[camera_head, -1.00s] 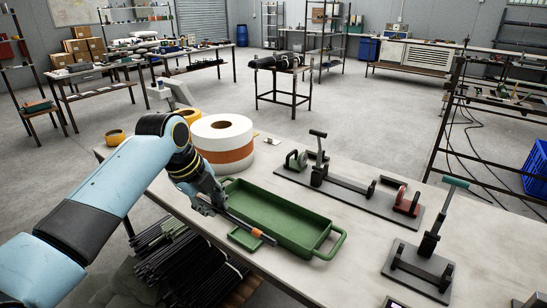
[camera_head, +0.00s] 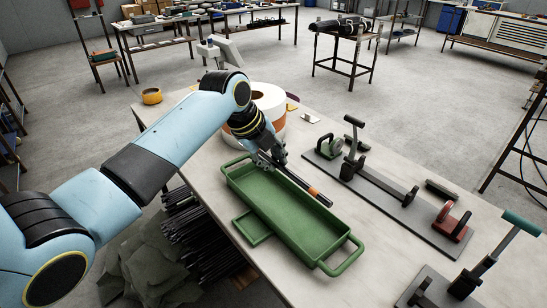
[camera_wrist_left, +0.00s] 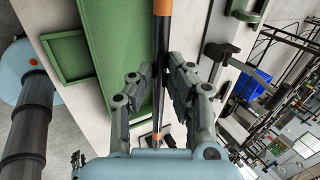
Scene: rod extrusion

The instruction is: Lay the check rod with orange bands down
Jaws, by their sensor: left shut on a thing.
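The check rod (camera_head: 302,184) is thin and black with an orange band near its free end. My left gripper (camera_head: 275,160) is shut on it. In the left wrist view the rod (camera_wrist_left: 161,45) runs between the fingers (camera_wrist_left: 157,85), with orange bands at the top and close to the gripper. The rod appears slanted along the far long rim of the green tray (camera_head: 268,232); whether it touches the rim I cannot tell. The tray's visible floor looks empty. My right gripper is not in view.
A small green tray (camera_head: 253,228) adjoins the big one's near side. A dark fixture with a green dial and red clamp (camera_head: 385,195) lies to the right. A white and orange roll (camera_head: 268,100) stands behind the gripper. Black rods (camera_head: 200,230) are stacked below the table.

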